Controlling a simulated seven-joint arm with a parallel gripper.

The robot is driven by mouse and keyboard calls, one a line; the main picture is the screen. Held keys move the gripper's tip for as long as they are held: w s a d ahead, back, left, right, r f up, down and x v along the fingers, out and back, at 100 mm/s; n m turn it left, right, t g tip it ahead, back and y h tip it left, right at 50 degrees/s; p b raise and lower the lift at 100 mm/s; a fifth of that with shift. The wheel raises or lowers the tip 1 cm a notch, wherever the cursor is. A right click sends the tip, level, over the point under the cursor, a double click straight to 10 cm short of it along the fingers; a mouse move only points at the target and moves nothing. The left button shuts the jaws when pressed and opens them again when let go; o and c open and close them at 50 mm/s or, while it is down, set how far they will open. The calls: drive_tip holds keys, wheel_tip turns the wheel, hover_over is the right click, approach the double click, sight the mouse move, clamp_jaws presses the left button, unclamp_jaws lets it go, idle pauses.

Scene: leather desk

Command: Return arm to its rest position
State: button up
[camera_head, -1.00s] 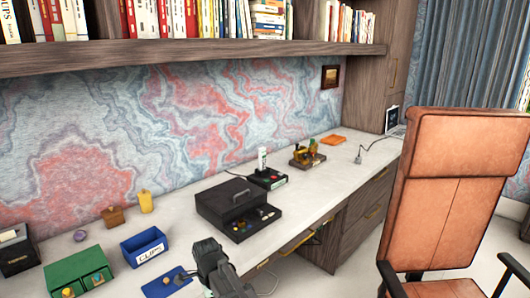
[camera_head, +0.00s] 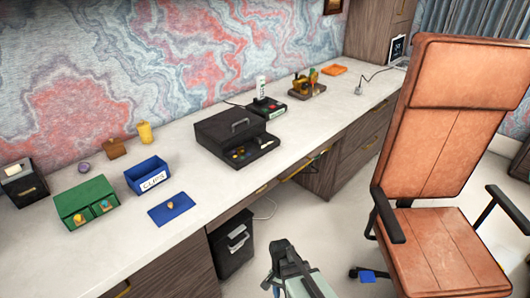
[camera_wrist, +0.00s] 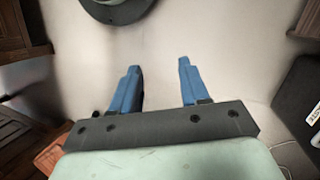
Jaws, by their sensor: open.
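My gripper (camera_wrist: 160,75) shows in the wrist view with its two blue fingers apart and nothing between them. It points down over bare pale floor. In the head view my arm's end (camera_head: 290,268) is at the bottom middle, in front of the desk and clear of its front edge. The fingertips cannot be made out clearly there.
On the desk (camera_head: 190,200) stand a green two-drawer box (camera_head: 85,203), a blue clips box (camera_head: 147,177), a blue lid (camera_head: 171,210) and a black box (camera_head: 235,138). A black bin (camera_head: 231,246) and an orange chair (camera_head: 440,235) flank the open floor.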

drive_tip(key=s+d+f+n+g, duration=0.1)
drive_tip(key=s+d+f+n, duration=0.2)
drive_tip(key=s, duration=0.7)
drive_tip(key=s+d+f+n+g, duration=0.1)
drive_tip(key=s+d+f+n, duration=0.2)
drive_tip(key=s+d+f, duration=0.4)
drive_tip(key=s, duration=0.4)
drive_tip(key=shift+d+f+g+y, duration=0.2)
drive_tip(key=shift+g+y, duration=0.1)
drive_tip(key=shift+y, duration=0.1)
drive_tip(key=shift+r, duration=0.1)
